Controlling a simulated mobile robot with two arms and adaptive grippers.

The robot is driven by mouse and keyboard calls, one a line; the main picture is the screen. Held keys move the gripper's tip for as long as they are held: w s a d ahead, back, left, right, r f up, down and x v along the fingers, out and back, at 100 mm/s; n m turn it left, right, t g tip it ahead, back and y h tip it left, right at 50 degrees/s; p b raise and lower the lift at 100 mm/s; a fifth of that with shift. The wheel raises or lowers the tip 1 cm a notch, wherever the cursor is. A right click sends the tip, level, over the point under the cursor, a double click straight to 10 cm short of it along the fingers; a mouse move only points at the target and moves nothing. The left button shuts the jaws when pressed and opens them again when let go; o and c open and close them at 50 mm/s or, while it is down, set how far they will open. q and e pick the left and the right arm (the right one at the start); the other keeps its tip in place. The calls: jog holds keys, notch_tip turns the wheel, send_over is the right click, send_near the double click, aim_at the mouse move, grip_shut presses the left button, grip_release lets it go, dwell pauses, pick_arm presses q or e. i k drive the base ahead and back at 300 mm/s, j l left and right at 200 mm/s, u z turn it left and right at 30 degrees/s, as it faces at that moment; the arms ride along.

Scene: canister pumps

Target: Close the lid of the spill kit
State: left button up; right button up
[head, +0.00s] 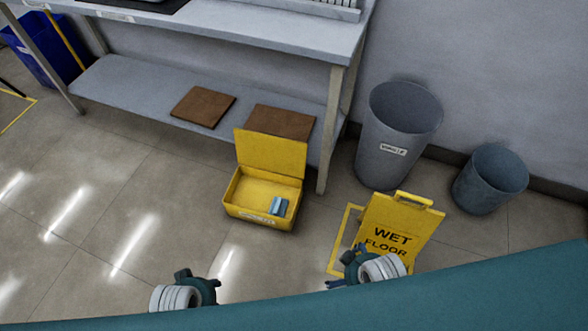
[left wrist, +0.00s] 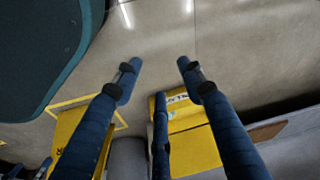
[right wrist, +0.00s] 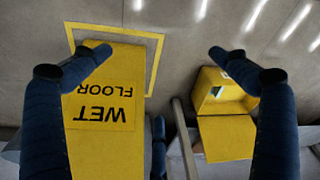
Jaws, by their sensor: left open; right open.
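The spill kit is a yellow box (head: 240,212) on the floor in front of the bench, with its lid (head: 272,153) standing open at the back. A small blue item (head: 278,206) lies inside. The box also shows in the right wrist view (right wrist: 208,80), with its lid (right wrist: 226,138), and partly behind a finger in the left wrist view (left wrist: 180,108). My left gripper (head: 198,284) is open and empty, nearer than the box and to its left. My right gripper (head: 350,268) is open and empty, to the right of the box by the wet floor sign. Neither touches the kit.
A yellow wet floor sign (head: 398,228) stands right of the kit, by a yellow floor marking (head: 338,245). Two grey bins (head: 398,125) (head: 490,180) stand behind it. The bench's lower shelf (head: 140,82) holds brown boards (head: 203,106). The floor left of the kit is clear.

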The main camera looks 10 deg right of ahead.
aim_at(274, 153)
jog(key=i+j+z, duration=0.1)
jog(key=i+j, duration=1.2)
